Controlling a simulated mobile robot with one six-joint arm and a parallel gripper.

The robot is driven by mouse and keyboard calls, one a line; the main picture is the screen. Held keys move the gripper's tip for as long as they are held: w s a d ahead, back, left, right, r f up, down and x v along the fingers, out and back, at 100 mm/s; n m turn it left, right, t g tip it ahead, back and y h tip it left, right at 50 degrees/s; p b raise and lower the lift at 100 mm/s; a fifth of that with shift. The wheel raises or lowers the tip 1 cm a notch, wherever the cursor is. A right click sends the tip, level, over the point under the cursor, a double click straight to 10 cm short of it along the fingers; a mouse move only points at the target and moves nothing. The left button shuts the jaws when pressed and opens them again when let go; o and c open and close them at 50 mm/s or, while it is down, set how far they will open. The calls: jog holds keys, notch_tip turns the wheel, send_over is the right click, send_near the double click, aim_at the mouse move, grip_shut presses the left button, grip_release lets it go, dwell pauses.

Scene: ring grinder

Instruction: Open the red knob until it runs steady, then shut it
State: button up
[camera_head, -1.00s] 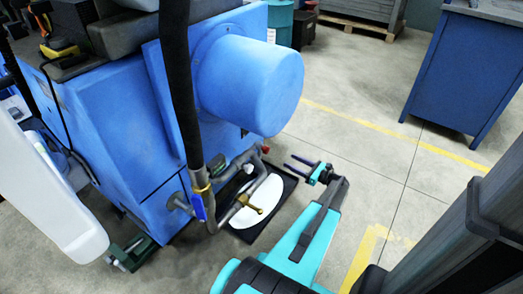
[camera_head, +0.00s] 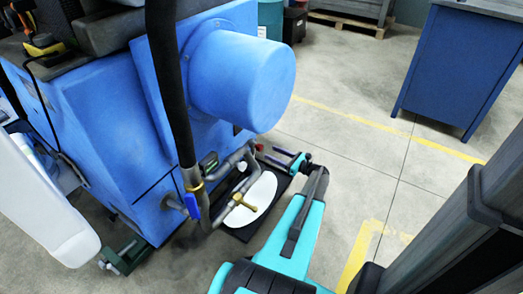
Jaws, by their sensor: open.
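The red knob (camera_head: 259,147) is a small red part on the pipework below the blue machine's round housing, just right of the grey pipe. My gripper (camera_head: 264,154) is open, its two dark fingers pointing left at the knob. The fingertips are very close to it; I cannot tell whether they are around it or touching it. A brass spout (camera_head: 243,202) hangs on the pipes over a black tray (camera_head: 238,233). A white oval surface (camera_head: 254,205) shows in the tray. I cannot make out any stream from the spout.
The blue machine (camera_head: 110,130) fills the left, with a black hose (camera_head: 168,80) and a blue-handled valve (camera_head: 190,206) near the pipes. A white container (camera_head: 50,215) stands at the far left. A blue cabinet (camera_head: 455,75) is back right. Floor between is clear.

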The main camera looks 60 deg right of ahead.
aim_at(262, 148)
jog(key=w+b, duration=0.1)
jog(key=w, duration=0.6)
jog(key=shift+w+b, duration=0.25)
jog(key=shift+b, duration=0.1)
jog(key=c, duration=0.9)
jog(key=shift+d, duration=0.35)
jog(key=shift+c, duration=0.7)
jog(key=shift+a, duration=0.25)
